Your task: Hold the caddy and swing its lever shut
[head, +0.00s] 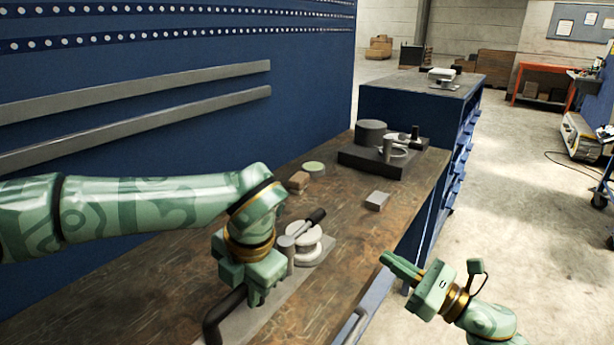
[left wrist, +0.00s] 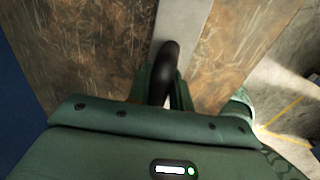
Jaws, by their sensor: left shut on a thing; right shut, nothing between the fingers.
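The caddy is a light grey plate (head: 284,296) on the brown workbench, with a black arched handle (head: 216,318) at its near end. White round parts (head: 309,240) and a grey post (head: 286,252) stand at its far end. A lever with a black grip (head: 310,220) slants up to the right there; its lower end is partly hidden. My left gripper (head: 258,298) is shut on the handle, which also shows between its fingers in the left wrist view (left wrist: 166,68). My right gripper (head: 386,264) is shut and empty, right of the caddy, beyond the bench's right edge.
On the workbench (head: 140,290) behind the caddy are a brown block (head: 299,180), a green-topped round piece (head: 314,168), a small grey block (head: 377,200) and a dark fixture (head: 370,160) with cylinders. A blue wall panel (head: 180,80) bounds the left. Open floor lies right.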

